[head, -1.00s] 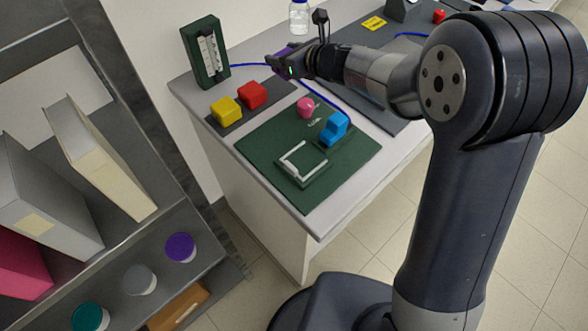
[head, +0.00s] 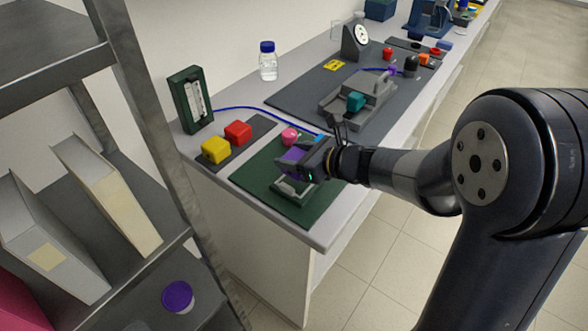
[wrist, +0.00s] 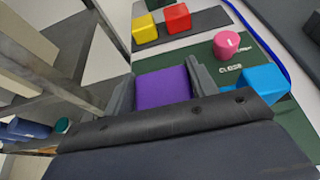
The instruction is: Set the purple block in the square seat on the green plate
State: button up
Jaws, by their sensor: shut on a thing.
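The purple block (wrist: 163,88) is between the fingers of my gripper (wrist: 160,92) in the wrist view, and the gripper is shut on it. In the head view the purple block (head: 292,154) shows at the tip of my gripper (head: 300,160), over the green plate (head: 252,177). The square seat (head: 291,188) is a light raised frame on the plate, just below the gripper in the picture and partly hidden by it. I cannot tell how high the block is above the seat. The seat is hidden in the wrist view.
A pink knob (head: 289,136) and a blue block (wrist: 262,82) stand on the plate close to my gripper. A yellow block (head: 216,149) and a red block (head: 238,132) sit on a dark mat to the left. A blue hose (head: 262,108) runs behind.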

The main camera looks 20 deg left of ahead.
jog(key=shift+f, duration=1.9)
jog(key=shift+f+b, duration=0.15)
jog(key=shift+b, duration=0.15)
jog(key=o, duration=1.1)
jog(key=shift+d+r, duration=0.15)
jog(key=shift+r, duration=0.1)
jog(key=v, duration=1.1)
jog(key=shift+s+d+r, duration=0.1)
jog(key=shift+s+d, duration=0.15)
